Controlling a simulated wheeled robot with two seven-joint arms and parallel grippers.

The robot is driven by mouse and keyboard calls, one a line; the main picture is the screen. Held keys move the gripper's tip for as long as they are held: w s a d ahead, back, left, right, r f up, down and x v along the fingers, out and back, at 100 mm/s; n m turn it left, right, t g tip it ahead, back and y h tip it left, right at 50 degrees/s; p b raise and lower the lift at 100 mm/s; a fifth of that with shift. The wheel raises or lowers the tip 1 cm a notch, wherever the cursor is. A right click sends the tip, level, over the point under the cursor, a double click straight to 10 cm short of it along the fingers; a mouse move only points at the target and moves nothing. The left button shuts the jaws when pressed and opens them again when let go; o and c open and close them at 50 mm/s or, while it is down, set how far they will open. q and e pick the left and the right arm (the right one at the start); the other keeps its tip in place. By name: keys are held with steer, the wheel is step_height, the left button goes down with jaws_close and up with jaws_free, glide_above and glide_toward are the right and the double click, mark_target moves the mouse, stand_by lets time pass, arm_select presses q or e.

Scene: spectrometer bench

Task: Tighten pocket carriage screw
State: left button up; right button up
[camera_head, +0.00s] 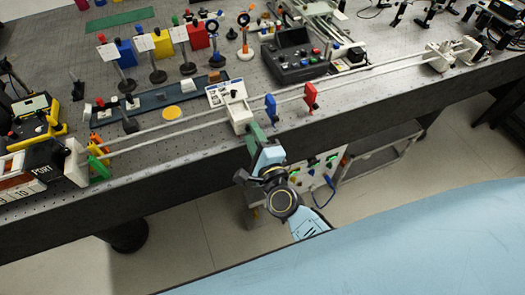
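A white carriage block (239,116) sits on the pair of long pale rails (190,123) near the bench's front edge. A small dark knob shows on its top. I cannot tell for sure which part is the pocket carriage screw. My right gripper (255,137) reaches up from below to the front right of this block. Its tip is close to the block, and I cannot tell if they touch. Its fingers are too small and foreshortened to tell open from shut. My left gripper is not in view.
A white end block (76,163) and green clamp (98,168) are at left. A dark control box (294,60) stands behind. A panel with cables (318,170) is below the bench edge.

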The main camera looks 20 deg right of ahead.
steer(key=s+b, duration=0.1)
steer(key=s, duration=1.2)
steer(key=shift+d, duration=0.2)
steer(key=shift+w, duration=0.1)
steer(key=s+d+f+n+g+y, duration=0.1)
steer(key=s+f+n+g, duration=0.3)
steer(key=f, duration=0.6)
steer(key=s+f+n+g, duration=0.2)
steer(key=f+n, duration=0.4)
steer(key=f, duration=0.4)
steer(key=s+d+f+n+g+y, duration=0.1)
steer(key=s+f+n+g, duration=0.3)
steer(key=f, duration=0.7)
steer(key=s+d+f+n+g+h, duration=0.1)
steer(key=s+d+f+n+g, duration=0.1)
steer(key=s, duration=0.4)
steer(key=s+d+f+n+g+b, duration=0.1)
steer(key=s+d+f+n+g, duration=0.1)
steer(key=s+d+f+n, duration=0.2)
steer(key=s+d+f+n+g+h, duration=0.1)
steer(key=s+d+f+n+g, duration=0.2)
steer(key=s+f, duration=0.4)
steer(key=shift+s+n+h, duration=0.3)
steer(key=shift+s, duration=0.7)
